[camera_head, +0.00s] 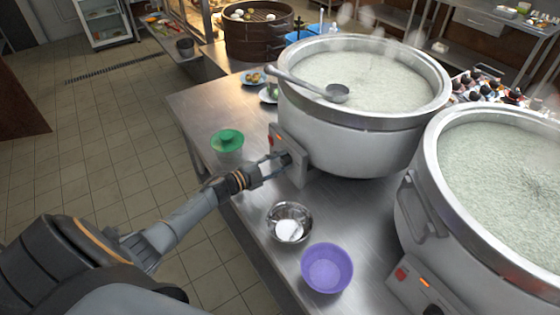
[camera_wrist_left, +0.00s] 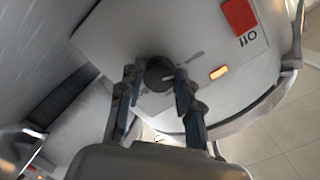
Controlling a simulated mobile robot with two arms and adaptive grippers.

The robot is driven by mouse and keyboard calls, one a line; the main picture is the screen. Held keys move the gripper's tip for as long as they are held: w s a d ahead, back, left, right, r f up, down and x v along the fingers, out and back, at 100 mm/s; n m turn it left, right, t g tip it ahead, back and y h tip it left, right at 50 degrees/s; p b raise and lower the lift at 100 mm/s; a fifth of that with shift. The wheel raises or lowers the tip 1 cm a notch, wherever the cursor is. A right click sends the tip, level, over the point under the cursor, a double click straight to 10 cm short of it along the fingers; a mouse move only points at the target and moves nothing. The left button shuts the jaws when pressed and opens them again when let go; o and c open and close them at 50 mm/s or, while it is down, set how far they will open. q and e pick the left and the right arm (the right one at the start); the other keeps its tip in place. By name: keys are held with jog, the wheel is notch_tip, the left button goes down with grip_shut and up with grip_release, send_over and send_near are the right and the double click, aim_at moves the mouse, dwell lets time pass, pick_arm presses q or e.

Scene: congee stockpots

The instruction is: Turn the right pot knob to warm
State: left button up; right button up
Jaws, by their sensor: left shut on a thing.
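Two big steel pots of congee stand on the counter, a farther left one (camera_head: 350,135) and a nearer right one (camera_head: 410,215). My left gripper (camera_head: 274,168) is at the control panel (camera_head: 298,160) on the front of the farther left pot. In the left wrist view its fingers (camera_wrist_left: 157,82) are shut on a dark round knob (camera_wrist_left: 158,72), one on each side. An orange light (camera_wrist_left: 218,72) and a red switch (camera_wrist_left: 238,15) are beside it. The right pot's knob (camera_head: 432,310) shows partly at the bottom edge, with nothing touching it. My right gripper is not in view.
A steel bowl (camera_head: 289,222) and a purple bowl (camera_head: 327,268) sit in front on the counter (camera_head: 262,232). A ladle (camera_head: 335,92) rests on the left pot's rim. Tiled floor lies left.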

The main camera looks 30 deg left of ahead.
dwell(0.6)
pick_arm(q)
jog(key=o, duration=1.1)
jog(key=shift+o, duration=0.2)
jog(key=shift+s, duration=0.1)
jog(key=f+v, duration=0.1)
jog(key=v, duration=1)
jog(key=shift+s+a+r, duration=0.2)
jog(key=shift+s+r, duration=0.2)
jog(key=shift+r, duration=0.1)
